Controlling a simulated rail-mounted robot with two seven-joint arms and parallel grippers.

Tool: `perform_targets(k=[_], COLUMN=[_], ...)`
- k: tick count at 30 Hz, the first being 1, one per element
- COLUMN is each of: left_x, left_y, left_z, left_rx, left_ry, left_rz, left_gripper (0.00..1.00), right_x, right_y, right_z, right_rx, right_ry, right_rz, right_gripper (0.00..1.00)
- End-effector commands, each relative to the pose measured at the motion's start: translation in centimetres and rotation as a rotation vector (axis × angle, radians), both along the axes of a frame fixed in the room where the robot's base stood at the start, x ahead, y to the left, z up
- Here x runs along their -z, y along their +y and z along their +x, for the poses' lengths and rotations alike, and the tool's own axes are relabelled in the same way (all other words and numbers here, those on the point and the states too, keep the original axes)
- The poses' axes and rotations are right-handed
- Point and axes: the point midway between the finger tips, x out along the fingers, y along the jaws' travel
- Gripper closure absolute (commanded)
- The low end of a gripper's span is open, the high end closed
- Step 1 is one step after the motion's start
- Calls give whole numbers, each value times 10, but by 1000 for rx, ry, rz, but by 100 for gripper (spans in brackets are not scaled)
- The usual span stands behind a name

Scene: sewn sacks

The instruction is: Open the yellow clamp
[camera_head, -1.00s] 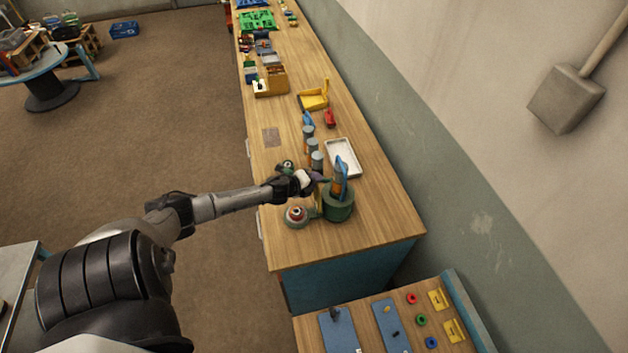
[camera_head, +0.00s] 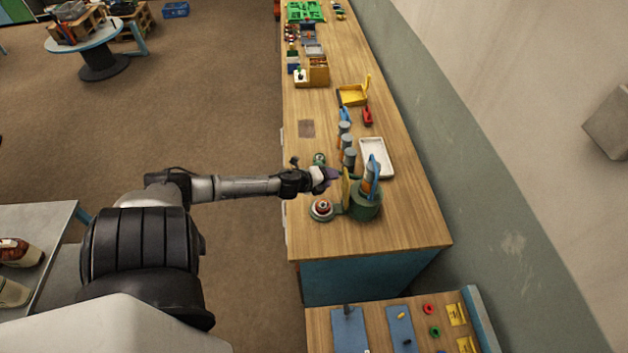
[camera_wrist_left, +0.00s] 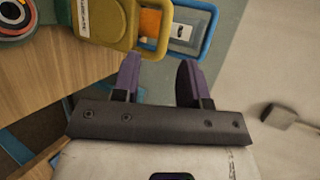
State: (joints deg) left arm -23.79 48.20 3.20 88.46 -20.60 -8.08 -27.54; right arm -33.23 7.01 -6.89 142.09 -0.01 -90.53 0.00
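The yellow clamp stands on the bench next to the green cylindrical base (camera_head: 366,205); its yellow lever (camera_head: 346,188) shows upright in the head view. In the left wrist view the yellow lever (camera_wrist_left: 112,22) has an open loop at its end, just ahead of my fingertips. A blue lever (camera_head: 374,168) stands behind it, and its frame also shows in the wrist view (camera_wrist_left: 209,38). My left gripper (camera_head: 332,176) is beside the yellow lever. Its two purple fingers (camera_wrist_left: 160,66) are apart with nothing visible between them. My right gripper is in neither view.
A round fixture with a red centre (camera_head: 321,209) sits near the bench's front edge. Grey cylinders (camera_head: 346,142), a white tray (camera_head: 376,158) and a yellow holder (camera_head: 353,94) stand farther along. The wall runs along the right side.

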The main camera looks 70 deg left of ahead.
Motion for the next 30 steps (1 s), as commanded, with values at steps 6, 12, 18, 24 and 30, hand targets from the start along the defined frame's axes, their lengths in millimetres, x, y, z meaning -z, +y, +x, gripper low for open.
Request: perform_targets(k=[6, 12, 18, 24, 30], left_x=[-12, -22, -27, -28, -28], left_y=[-6, -10, -12, -12, -12], left_z=[-29, -47, -56, -58, -58], left_rx=[1, 1, 0, 0, 0], left_ry=[2, 1, 0, -1, -1], left_rz=[0, -1, 0, 0, 0], left_gripper=[60, 60, 60, 60, 60], right_x=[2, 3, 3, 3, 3], right_y=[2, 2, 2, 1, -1], right_z=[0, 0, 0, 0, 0], right_rx=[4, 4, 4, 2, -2], right_ry=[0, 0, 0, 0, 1], right_rz=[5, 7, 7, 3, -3], right_gripper=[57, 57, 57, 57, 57])
